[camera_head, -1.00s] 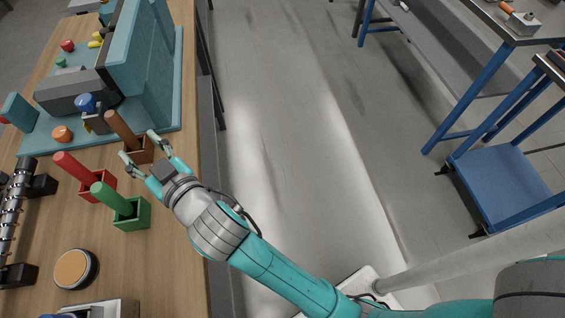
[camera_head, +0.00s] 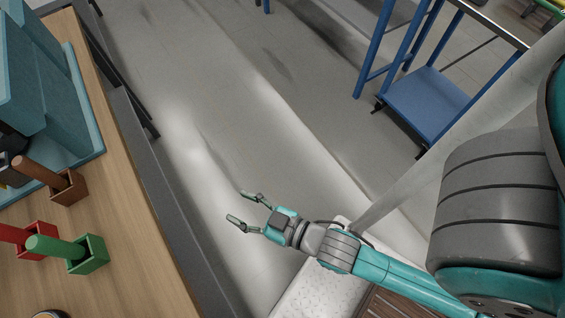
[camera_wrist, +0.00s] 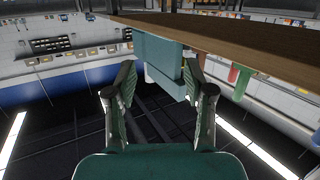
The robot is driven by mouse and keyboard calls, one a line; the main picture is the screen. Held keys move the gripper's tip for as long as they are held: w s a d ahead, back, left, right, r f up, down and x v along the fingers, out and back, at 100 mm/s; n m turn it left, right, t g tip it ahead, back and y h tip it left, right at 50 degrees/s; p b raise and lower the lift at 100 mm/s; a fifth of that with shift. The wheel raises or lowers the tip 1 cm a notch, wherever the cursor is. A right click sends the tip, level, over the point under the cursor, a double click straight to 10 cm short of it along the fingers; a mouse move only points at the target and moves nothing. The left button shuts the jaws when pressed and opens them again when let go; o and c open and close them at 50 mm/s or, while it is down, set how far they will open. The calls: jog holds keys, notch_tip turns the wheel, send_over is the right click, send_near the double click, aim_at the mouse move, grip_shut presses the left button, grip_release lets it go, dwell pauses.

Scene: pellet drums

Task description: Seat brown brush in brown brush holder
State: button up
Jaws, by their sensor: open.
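The brown brush (camera_head: 35,169) stands with its lower end inside the square brown brush holder (camera_head: 70,189) on the wooden bench, at the left of the head view. Its handle leans the same way in the picture as the red and green ones beside it. How deep it sits is hidden by the holder walls. My gripper (camera_head: 239,208) is open and empty, over the floor to the right of the bench and well apart from the brush. The wrist view shows its two fingers (camera_wrist: 160,88) spread with nothing between them.
A red brush (camera_head: 14,234) and a green brush (camera_head: 52,247) stand in matching holders nearby. A teal fixture (camera_head: 40,90) rises behind them. The bench edge lies between my gripper and the holders. A blue cart (camera_head: 425,103) stands across the open floor.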

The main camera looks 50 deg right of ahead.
jog(key=s+d+r+m+g+h, duration=0.1)
jog(key=s+d, duration=0.4)
jog(key=s, duration=1.2)
jog(key=shift+d+m+h, duration=0.2)
jog(key=shift+m+h, duration=0.5)
jog(key=shift+h, duration=0.2)
